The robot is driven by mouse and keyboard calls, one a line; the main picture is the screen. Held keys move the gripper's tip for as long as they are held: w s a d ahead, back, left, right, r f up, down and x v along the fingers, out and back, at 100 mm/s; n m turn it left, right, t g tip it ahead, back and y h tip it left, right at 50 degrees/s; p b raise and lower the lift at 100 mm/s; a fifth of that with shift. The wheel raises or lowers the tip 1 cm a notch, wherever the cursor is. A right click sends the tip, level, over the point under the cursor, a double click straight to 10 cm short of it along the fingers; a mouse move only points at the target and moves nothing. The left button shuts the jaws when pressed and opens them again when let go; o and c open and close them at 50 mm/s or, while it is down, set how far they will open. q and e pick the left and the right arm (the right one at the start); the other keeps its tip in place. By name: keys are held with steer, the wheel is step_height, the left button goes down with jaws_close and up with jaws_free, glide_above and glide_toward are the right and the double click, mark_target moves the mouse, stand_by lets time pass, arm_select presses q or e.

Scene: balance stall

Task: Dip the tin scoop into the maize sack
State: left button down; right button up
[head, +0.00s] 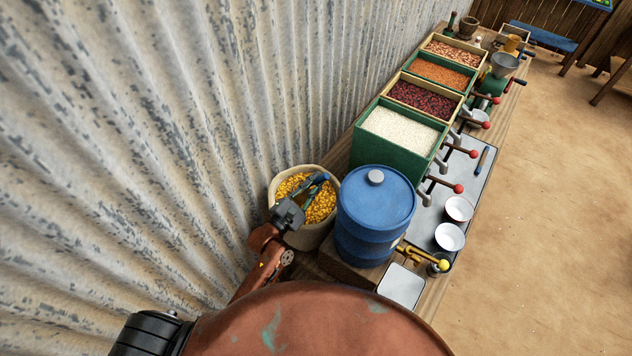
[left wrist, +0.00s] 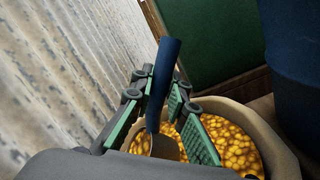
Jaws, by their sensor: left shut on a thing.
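The maize sack (head: 305,238) stands open against the corrugated wall, filled with yellow maize (head: 322,206); its rim (left wrist: 275,140) also shows in the left wrist view. My left gripper (head: 311,188) is over the sack's mouth, shut on the tin scoop's blue handle (left wrist: 163,85). In the left wrist view the handle stands up between the green-padded fingers (left wrist: 160,115). The scoop's tin bowl (left wrist: 165,148) points down at the maize, partly hidden by the gripper; I cannot tell how deep it sits. My right gripper is not in view.
A blue barrel (head: 375,215) stands close on the right of the sack. Bins of white, dark red, orange and pale grain (head: 400,132) run along the bench behind it. White bowls (head: 450,237) and red-knobbed levers line the front. The corrugated wall (head: 130,130) is close on the left.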

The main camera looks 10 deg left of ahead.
mark_target(322, 179)
arm_select(q)
steer(key=shift+r, duration=0.1)
stand_by(0.3)
steer(key=shift+d+m+g+p, duration=0.3)
steer(key=shift+d+m+p, duration=0.2)
steer(key=shift+p, duration=0.05)
steer(key=shift+d+r+m+g+y+p, duration=0.3)
steer(key=shift+d+r+m+g+p, duration=0.2)
steer(key=shift+m+p, duration=0.65)
steer(key=shift+d+r+m+g+y+p, duration=0.35)
steer(key=shift+r+m+p, duration=0.2)
steer(key=shift+m+p, duration=0.55)
steer(key=shift+a+r, duration=0.1)
steer(key=shift+r, duration=0.1)
